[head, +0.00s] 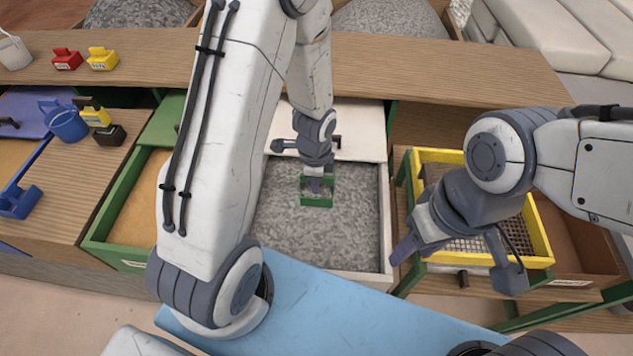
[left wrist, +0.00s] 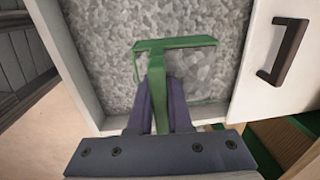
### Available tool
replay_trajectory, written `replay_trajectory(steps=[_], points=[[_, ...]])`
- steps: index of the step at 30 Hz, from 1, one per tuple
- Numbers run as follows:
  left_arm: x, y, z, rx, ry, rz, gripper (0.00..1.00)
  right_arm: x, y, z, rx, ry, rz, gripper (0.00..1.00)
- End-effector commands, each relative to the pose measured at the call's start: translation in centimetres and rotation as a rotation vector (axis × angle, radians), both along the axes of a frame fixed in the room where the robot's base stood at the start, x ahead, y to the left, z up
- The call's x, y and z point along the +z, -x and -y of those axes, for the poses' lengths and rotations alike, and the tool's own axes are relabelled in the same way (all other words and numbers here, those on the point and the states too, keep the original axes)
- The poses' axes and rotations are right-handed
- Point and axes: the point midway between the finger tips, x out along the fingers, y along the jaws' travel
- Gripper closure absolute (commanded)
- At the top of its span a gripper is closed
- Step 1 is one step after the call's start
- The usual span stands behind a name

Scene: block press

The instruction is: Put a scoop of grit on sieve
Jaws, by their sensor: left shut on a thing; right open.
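A green scoop (head: 317,200) is held by my left gripper (head: 315,184) in the drawer of grey grit (head: 345,232). In the left wrist view the fingers (left wrist: 160,108) are shut on the handle of the green scoop (left wrist: 175,45), with the grit (left wrist: 195,18) beyond it. The scoop's box shows some grey inside, but how full it is cannot be told. The yellow-framed sieve (head: 540,235) with a mesh bottom is at the right. My right gripper (head: 455,262) is open and empty over its front left part, and my right arm hides some of it.
A white lid (head: 355,140) with a dark handle covers the grit drawer's back. A sand drawer with a green frame (head: 100,222) lies left. A blue watering can (head: 65,122), a blue scoop (head: 18,200) and several small stamps stand further left. A light blue surface (head: 330,305) is in front.

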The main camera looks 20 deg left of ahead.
Motion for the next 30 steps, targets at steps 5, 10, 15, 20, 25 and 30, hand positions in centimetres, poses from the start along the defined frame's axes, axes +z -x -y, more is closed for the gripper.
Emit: replay_trajectory(steps=[5,10,15,20,25,30], points=[[2.9,0.3,0.1,0.0,0.0,0.002,1.0,2.8,0.0,0.0,0.0,0.0,0.0,0.5],[4.7,0.6,0.2,0.0,0.0,0.002,1.0,4.5,0.0,0.0,-0.001,0.0,0.0,0.5],[5.9,0.8,0.2,0.0,-0.001,0.002,1.0,5.6,0.0,0.0,-0.001,0.0,0.0,0.5],[6.3,0.9,0.3,0.001,0.0,0.002,1.0,6.0,0.0,0.0,-0.002,0.0,0.0,0.5],[6.3,0.9,0.3,0.001,0.0,0.002,1.0,6.0,0.0,0.0,-0.002,0.0,0.0,0.5],[6.3,0.9,0.3,0.001,0.0,0.002,1.0,6.0,0.0,0.0,-0.002,0.0,0.0,0.5]])
